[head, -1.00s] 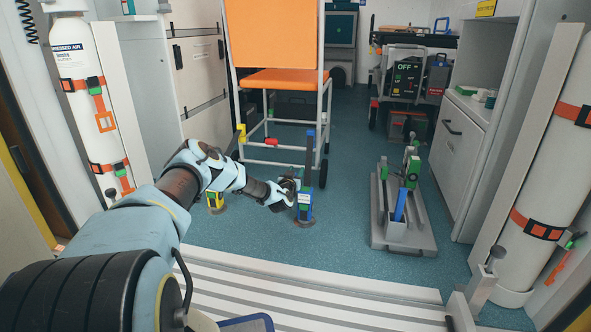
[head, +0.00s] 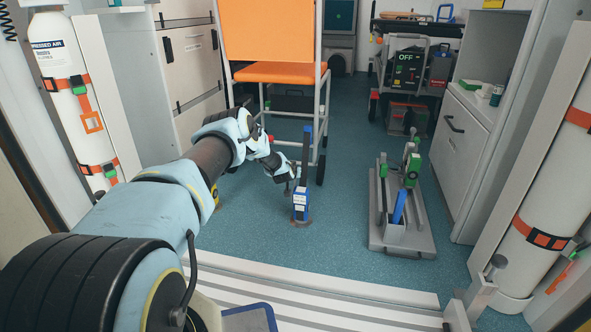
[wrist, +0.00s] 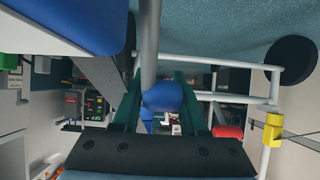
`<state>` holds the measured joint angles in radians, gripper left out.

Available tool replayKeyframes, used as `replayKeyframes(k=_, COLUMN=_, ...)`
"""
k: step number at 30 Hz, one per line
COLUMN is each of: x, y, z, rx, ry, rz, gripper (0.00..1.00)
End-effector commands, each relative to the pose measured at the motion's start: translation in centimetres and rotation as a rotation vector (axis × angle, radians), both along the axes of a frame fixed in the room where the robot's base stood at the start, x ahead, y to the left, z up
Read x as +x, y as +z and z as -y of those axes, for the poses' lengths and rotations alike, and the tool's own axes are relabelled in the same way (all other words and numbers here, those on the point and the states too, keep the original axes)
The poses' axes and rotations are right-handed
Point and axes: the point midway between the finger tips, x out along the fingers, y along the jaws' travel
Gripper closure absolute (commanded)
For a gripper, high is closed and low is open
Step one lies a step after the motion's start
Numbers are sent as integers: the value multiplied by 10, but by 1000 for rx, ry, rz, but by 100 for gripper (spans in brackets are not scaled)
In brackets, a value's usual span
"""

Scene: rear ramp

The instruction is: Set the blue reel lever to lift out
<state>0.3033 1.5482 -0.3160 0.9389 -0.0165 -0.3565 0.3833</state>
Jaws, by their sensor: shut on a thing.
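The blue reel (head: 300,205) stands upright on the floor, with a tall dark blue strap or post rising from its top. My gripper (head: 294,176) is at its upper left side. In the wrist view a round blue lever knob (wrist: 163,96) on a grey rod (wrist: 149,45) sits between the green fingers of my gripper (wrist: 160,104), which is shut on it. A large blue surface (wrist: 92,22), likely the reel body, fills the upper left there. The lever's setting marks cannot be read.
An orange chair (head: 268,72) with a light frame stands just behind the reel. A grey base plate with green clamps (head: 412,170) lies to the right. A yellow part (head: 216,190) shows beside my arm. Blue floor is clear between reel and plate.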

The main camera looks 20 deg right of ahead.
Motion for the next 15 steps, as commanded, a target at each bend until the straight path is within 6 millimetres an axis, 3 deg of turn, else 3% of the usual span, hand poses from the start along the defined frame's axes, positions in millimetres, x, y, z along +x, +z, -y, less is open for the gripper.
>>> replayKeyframes(k=1, x=-3, y=-11, z=1, rx=4, ry=-4, rz=-9, gripper=100)
replayKeyframes(k=15, x=-6, y=-19, z=3, rx=6, ry=-7, rz=-20, gripper=100)
